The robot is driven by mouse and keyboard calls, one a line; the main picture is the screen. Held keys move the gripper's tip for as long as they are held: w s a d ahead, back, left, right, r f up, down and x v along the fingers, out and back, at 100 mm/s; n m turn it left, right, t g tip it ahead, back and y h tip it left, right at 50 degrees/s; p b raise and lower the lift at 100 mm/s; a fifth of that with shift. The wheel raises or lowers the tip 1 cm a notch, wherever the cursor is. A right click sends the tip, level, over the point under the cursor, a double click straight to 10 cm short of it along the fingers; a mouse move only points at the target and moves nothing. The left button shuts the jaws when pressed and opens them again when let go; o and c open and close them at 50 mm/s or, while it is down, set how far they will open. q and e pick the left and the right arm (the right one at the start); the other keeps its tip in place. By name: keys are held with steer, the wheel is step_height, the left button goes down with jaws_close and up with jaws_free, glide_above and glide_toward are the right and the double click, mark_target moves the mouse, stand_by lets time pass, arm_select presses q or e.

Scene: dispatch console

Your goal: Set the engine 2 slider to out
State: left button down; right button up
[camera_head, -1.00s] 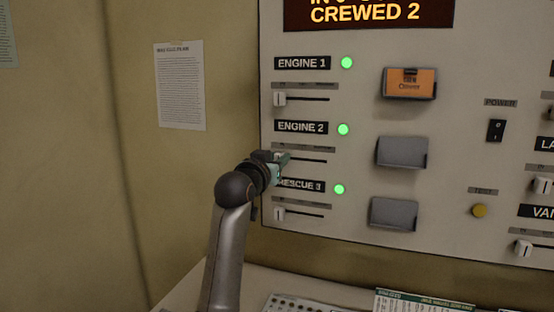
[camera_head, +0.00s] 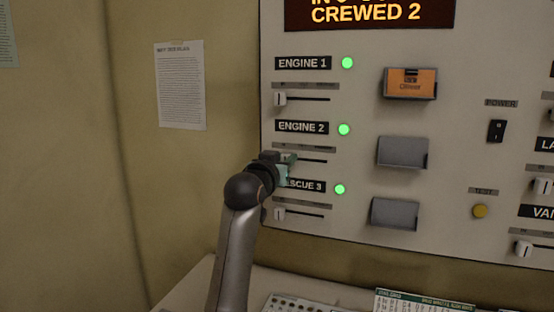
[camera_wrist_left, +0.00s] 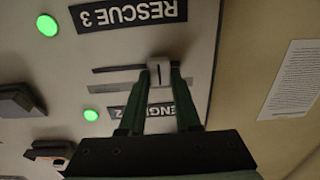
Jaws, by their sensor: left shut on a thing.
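The engine 2 slider has a pale knob that my left gripper (camera_head: 288,158) covers in the head view. Its dark slot (camera_head: 314,161) runs out to the right of the fingers, under the ENGINE 2 label (camera_head: 301,128). In the left wrist view, which is upside down, the pale knob (camera_wrist_left: 159,68) sits between the two green fingertips, and the slot (camera_wrist_left: 112,90) runs from it to the left. My left gripper is shut on this knob, near the left part of the slot in the head view. My right gripper is not in view.
The ENGINE 1 slider knob (camera_head: 280,99) above and the RESCUE 3 slider knob (camera_head: 280,214) below are at the left of their slots. Green lamps (camera_head: 344,129) are lit beside the labels. Grey card holders (camera_head: 402,153) stand out from the panel to the right.

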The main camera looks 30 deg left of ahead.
mark_target(303, 156)
arm_select(q)
steer(key=d, duration=0.1)
steer(key=w+d, duration=0.1)
steer(key=d, duration=0.1)
steer(key=shift+d, duration=0.3)
steer(key=shift+s+a, duration=0.1)
steer(key=shift+a, duration=0.05)
steer(key=c, duration=0.6)
jaws_free()
steer(key=shift+s, duration=0.1)
steer(key=b+v, duration=0.2)
steer(key=v, duration=1)
steer(key=shift+s+b, duration=0.2)
steer(key=shift+b, duration=0.1)
steer(key=shift+f, duration=0.1)
